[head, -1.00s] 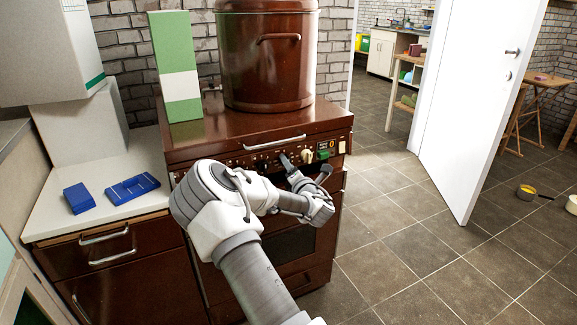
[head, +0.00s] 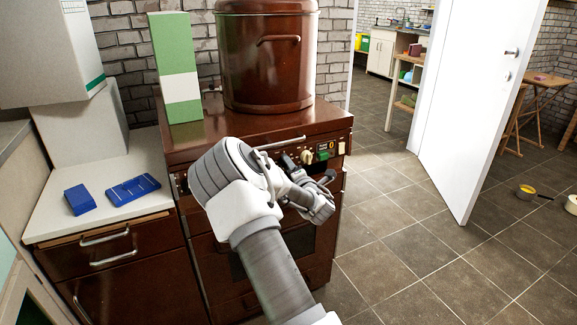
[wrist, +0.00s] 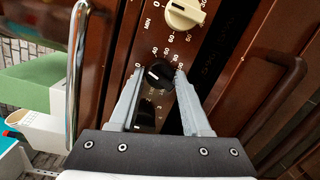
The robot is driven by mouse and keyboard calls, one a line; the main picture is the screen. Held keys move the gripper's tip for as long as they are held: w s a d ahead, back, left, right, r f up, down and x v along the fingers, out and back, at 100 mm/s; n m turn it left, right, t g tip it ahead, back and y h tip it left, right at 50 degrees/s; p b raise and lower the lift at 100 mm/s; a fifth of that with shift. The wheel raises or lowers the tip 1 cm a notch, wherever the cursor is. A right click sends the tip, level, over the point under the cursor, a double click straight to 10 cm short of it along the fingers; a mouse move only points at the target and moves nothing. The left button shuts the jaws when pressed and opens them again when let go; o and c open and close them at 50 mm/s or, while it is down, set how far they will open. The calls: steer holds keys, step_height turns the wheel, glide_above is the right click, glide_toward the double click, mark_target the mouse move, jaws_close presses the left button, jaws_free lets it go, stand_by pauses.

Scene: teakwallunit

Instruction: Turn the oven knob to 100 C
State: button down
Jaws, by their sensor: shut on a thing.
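The oven (head: 180,158) is a brown unit with a control panel along its upper front. In the wrist view, a black oven knob (wrist: 160,74) with a white pointer mark sits between the fingertips of my gripper (wrist: 158,75). The fingers are shut on the knob from both sides. White scale numbers curve around it, with 0 at the left. The pointer lies toward the picture's left, near the low end; its exact reading is too small to tell. In the head view, my gripper (head: 288,161) is at the panel, and my arm hides part of it.
A cream timer knob (wrist: 183,14) is beside the black knob; it also shows in the head view (head: 307,156). A metal rail (wrist: 76,70) runs along the panel. A large brown pot (head: 265,65) and a green-and-white box (head: 176,60) stand on top.

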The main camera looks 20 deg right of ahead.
steer(key=m+y+p, duration=0.1)
steer(key=m, duration=0.6)
steer(key=m+y+p, duration=0.1)
steer(key=m, duration=0.7)
steer(key=m+y+p, duration=0.1)
steer(key=m+y, duration=0.1)
steer(key=m, duration=0.6)
steer(key=shift+d+r, duration=0.2)
steer(key=shift+d, duration=0.2)
steer(key=shift+m, duration=0.3)
steer(key=shift+c, duration=2)
jaws_free()
steer(key=shift+f+g, duration=0.15)
steer(key=shift+g, duration=0.15)
steer(key=shift+p, duration=0.3)
steer(key=s+d+r+p, duration=0.1)
steer(key=s+d+p, duration=0.1)
steer(key=s, duration=1.5)
steer(key=shift+d+p, duration=0.15)
steer(key=shift+p, duration=0.3)
